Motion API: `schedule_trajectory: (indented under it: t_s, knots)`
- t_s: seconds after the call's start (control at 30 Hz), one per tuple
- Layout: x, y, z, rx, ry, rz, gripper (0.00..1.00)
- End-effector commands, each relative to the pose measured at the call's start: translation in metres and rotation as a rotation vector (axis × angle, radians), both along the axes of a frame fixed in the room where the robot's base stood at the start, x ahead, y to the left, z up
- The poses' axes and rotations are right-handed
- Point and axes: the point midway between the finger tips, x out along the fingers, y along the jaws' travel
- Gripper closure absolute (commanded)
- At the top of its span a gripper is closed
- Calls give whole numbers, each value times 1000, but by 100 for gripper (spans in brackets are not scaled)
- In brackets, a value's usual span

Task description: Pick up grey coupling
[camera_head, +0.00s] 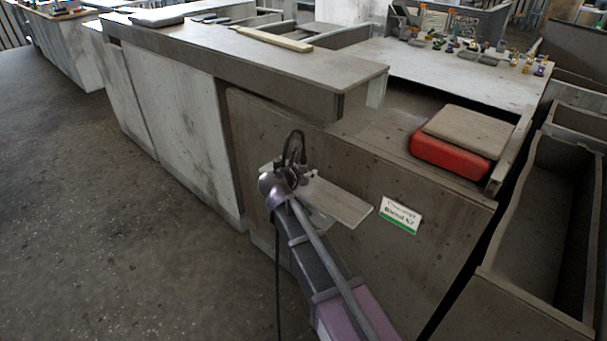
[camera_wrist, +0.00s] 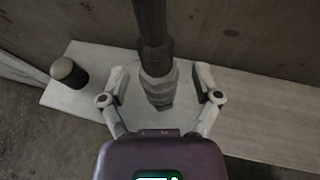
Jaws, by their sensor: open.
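In the wrist view, a light grey stepped coupling (camera_wrist: 158,87) sits at the near end of a thick dark hose or pipe (camera_wrist: 151,22). My gripper (camera_wrist: 160,74) is open, with one finger on each side of the coupling and a visible gap to each. The coupling appears over a pale shelf (camera_wrist: 250,125); I cannot tell whether it touches it. In the head view, my gripper (camera_head: 296,172) is at the shelf (camera_head: 345,205), and the black hose (camera_head: 295,145) loops above it. The coupling is not clear there.
A short dark cylinder (camera_wrist: 68,73) stands on the shelf to the left. The shelf juts from a grey panel (camera_head: 330,150) bearing a white-green sign (camera_head: 400,215). A red box with a brown top (camera_head: 450,155) rests on the ledge above. Open floor (camera_head: 100,200) lies left.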

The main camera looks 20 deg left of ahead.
Motion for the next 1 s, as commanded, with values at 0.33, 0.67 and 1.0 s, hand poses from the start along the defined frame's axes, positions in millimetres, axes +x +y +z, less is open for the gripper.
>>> schedule_trajectory:
  t_s: [0.33,0.67,1.0]
  knots:
    - [0,0,0,0,0,1,72]
    - [-1,1,0,-1,0,1,100]
    - [-1,1,6,-1,0,1,100]
